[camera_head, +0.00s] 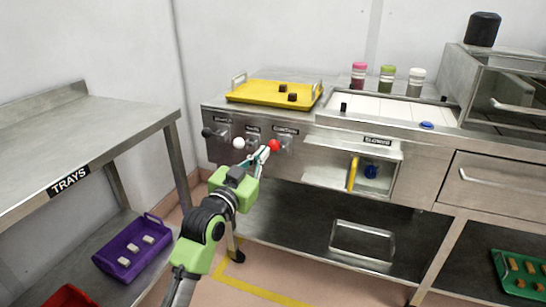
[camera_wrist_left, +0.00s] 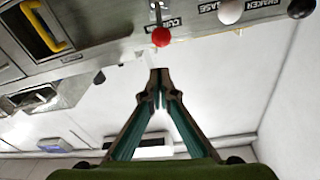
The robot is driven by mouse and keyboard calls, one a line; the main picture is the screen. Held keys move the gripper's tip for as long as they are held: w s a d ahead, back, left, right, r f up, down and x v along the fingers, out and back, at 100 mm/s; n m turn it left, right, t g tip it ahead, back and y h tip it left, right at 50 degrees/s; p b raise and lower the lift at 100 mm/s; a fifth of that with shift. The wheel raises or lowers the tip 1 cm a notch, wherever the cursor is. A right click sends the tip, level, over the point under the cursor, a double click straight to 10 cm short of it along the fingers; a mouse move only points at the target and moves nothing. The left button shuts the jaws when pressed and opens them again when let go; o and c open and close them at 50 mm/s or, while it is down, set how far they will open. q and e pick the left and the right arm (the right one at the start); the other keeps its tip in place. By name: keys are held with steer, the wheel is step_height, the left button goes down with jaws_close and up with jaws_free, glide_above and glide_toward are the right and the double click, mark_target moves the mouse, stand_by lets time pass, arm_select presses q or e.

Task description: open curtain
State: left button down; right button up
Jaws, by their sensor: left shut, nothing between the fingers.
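The panel on the front of the steel bench carries a lever with a red knob (camera_head: 274,146), under a label that begins "CUR" in the wrist view, where the knob also shows (camera_wrist_left: 161,37). To its left in the head view are a white knob (camera_head: 239,143) and a black knob (camera_head: 207,132). In the wrist view these sit by labels BASE and SHAKER. My left gripper (camera_head: 263,152) is shut and empty, its tips close to the red knob. In the wrist view the fingertips (camera_wrist_left: 160,74) show apart from the knob. No curtain can be made out. My right gripper is out of view.
A yellow tray (camera_head: 260,98) with dark pieces and several jars stand on the bench. A yellow handle (camera_head: 353,173) sits in an opening to the right. A side table (camera_head: 60,140) marked TRAYS stands left, with a purple tray (camera_head: 110,250) on its lower shelf.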

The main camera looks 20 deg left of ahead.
mark_target(273, 141)
arm_select(q)
steer(key=r, duration=0.2)
steer(key=shift+s+r, duration=0.35)
steer(key=shift+s, duration=0.05)
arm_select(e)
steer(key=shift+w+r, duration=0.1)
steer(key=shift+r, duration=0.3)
arm_select(q)
steer(key=shift+w, duration=0.1)
steer(key=w+f+b, duration=0.2)
steer(key=w, duration=0.7)
steer(key=shift+f, duration=0.3)
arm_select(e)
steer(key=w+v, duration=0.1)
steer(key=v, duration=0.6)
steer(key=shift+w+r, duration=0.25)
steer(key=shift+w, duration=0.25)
arm_select(q)
steer(key=shift+d, duration=0.1)
